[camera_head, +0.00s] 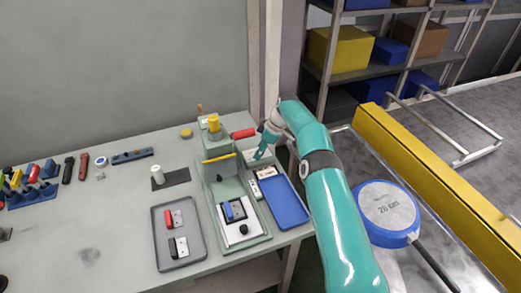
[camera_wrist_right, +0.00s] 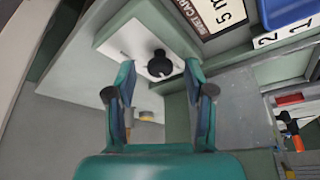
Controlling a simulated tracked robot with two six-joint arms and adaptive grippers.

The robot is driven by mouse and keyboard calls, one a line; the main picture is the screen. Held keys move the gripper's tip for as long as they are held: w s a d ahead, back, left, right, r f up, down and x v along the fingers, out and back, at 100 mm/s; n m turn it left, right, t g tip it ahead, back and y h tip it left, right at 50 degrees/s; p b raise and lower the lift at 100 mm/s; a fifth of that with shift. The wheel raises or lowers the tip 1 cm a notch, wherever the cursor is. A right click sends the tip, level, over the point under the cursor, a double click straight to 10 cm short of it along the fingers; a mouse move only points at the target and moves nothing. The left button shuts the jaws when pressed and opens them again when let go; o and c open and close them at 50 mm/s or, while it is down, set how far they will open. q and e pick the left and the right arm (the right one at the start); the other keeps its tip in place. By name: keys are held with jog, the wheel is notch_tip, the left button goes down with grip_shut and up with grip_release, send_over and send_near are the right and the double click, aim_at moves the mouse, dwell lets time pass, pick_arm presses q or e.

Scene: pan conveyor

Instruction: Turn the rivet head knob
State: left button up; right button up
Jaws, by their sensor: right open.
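The knob (camera_wrist_right: 160,65) is black and round with small lobes. It sits on a white plate (camera_wrist_right: 124,40) in the right wrist view. My right gripper (camera_wrist_right: 159,74) is open, with its two fingers on either side of the knob in that view. I cannot tell whether they touch it. In the head view my right gripper (camera_head: 262,151) points down at the table's right part, beside the green press fixture (camera_head: 213,172). There the knob is hidden or too small to make out. My left gripper is not in view.
A red handle (camera_head: 243,133) sticks out of the fixture close to my right gripper. A blue tray (camera_head: 304,221) and label cards lie nearby. A grey tray (camera_head: 192,258) with parts stands left. A blue-rimmed pan (camera_head: 389,207) lies on the right.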

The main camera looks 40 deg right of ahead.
jog(key=v, duration=1.1)
jog(key=shift+r, duration=0.3)
jog(key=shift+s+d, duration=0.1)
jog(key=shift+d, duration=0.05)
jog(key=s+a+r+m+t+h+b, duration=0.1)
jog(key=s+a+r+m+h+b, duration=0.3)
jog(key=m, duration=0.5)
jog(key=shift+y, duration=0.4)
jog(key=x, duration=0.5)
jog(key=p+x, duration=0.1)
jog(key=x, duration=0.5)
jog(key=w+p+x, duration=0.1)
jog(key=x, duration=0.4)
jog(key=shift+w+f, duration=0.15)
jog(key=shift+w, duration=0.15)
grip_shut()
